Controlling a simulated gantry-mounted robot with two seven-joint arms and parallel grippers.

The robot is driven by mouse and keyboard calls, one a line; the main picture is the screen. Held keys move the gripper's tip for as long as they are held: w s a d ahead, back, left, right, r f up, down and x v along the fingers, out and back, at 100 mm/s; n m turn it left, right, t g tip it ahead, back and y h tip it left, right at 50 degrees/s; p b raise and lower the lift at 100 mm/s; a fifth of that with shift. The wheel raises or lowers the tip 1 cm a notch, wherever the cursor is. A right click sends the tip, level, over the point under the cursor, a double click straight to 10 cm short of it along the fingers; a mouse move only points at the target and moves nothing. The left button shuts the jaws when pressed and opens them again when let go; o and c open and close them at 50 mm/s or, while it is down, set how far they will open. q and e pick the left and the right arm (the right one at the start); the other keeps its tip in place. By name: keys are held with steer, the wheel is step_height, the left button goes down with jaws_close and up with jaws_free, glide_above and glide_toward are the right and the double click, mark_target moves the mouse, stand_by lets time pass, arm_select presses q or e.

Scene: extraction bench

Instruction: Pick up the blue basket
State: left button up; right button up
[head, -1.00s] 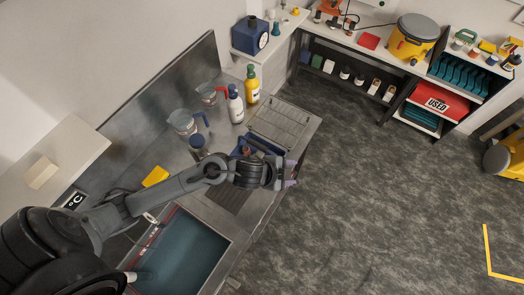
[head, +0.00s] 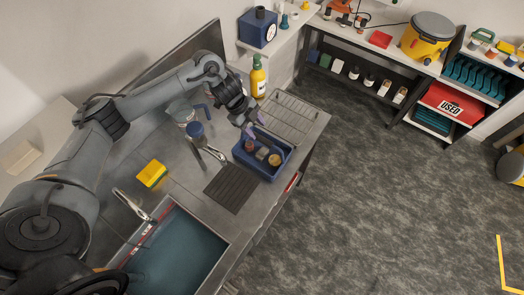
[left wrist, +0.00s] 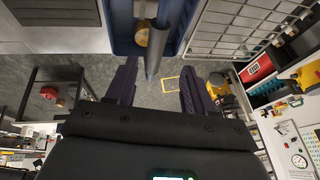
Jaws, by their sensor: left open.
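The blue basket (head: 252,168) stands on the steel counter, between the dark ribbed mat and the wire rack in the head view. Several small jars or bottles are inside it. My left gripper (head: 252,128) is over the basket's far-left edge, with its jaws open. Contact cannot be told. My right gripper is not in view.
A wire rack (head: 291,117) lies beside the basket, and a dark ribbed mat (head: 234,187) lies on its other side. A yellow bottle (head: 257,77) stands behind.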

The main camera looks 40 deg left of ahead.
mark_target(262, 138)
arm_select(q)
steer(key=shift+s+p+x, duration=0.2)
steer(key=shift+p+x, duration=0.15)
steer(key=shift+x, duration=1.4)
steer(key=shift+s+p+x, duration=0.15)
steer(key=shift+p+x, duration=0.15)
steer(key=shift+x, duration=1.45)
steer(key=shift+d+f, duration=0.1)
steer(key=shift+d, duration=0.05)
steer(key=shift+f, duration=0.25)
jaws_close()
